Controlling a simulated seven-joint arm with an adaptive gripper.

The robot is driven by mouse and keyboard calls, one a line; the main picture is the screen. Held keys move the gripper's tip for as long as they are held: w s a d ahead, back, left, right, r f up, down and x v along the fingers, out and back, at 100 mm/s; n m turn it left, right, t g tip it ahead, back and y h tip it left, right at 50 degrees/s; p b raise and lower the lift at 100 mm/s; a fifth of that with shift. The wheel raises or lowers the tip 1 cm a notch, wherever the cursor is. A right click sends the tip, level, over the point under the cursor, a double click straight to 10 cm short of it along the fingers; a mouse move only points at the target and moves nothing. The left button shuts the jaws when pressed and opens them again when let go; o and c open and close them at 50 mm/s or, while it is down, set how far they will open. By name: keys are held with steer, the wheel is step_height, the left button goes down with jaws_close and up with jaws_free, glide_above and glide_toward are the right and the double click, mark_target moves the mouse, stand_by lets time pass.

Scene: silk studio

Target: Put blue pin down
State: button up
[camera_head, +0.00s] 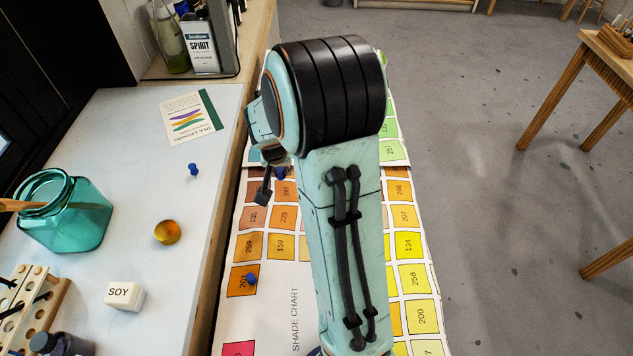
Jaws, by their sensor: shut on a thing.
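My gripper (265,186) hangs below the black joint of my arm, over the far left part of the shade chart (278,312). It is shut on a blue pin (279,172), of which only a small blue patch shows beside the dark fingers. My arm hides most of the grip. A second blue pin (251,280) is on an orange square of the chart. A third blue pin (193,169) is on the pale counter (130,190). I cannot tell how high my gripper is above the chart.
A bottle and a SPIRIT can (201,45) stand at the back. My arm covers the chart's middle.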

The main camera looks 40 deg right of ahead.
steer(key=shift+m, duration=0.4)
steer(key=w+d+f, duration=0.4)
steer(key=w, duration=0.1)
steer(key=w+d+f, duration=0.4)
steer(key=d+f, duration=0.1)
steer(key=shift+w+d+f, duration=0.2)
steer(key=shift+w, duration=0.2)
steer(key=shift+w+d+f, duration=0.1)
steer(key=shift+w+f, duration=0.05)
steer(key=shift+f, duration=0.1)
steer(key=shift+w+d+f, duration=0.1)
steer(key=shift+w+f, duration=0.05)
steer(key=shift+f, duration=1.55)
steer(key=o, duration=0.7)
steer(key=shift+f, duration=0.1)
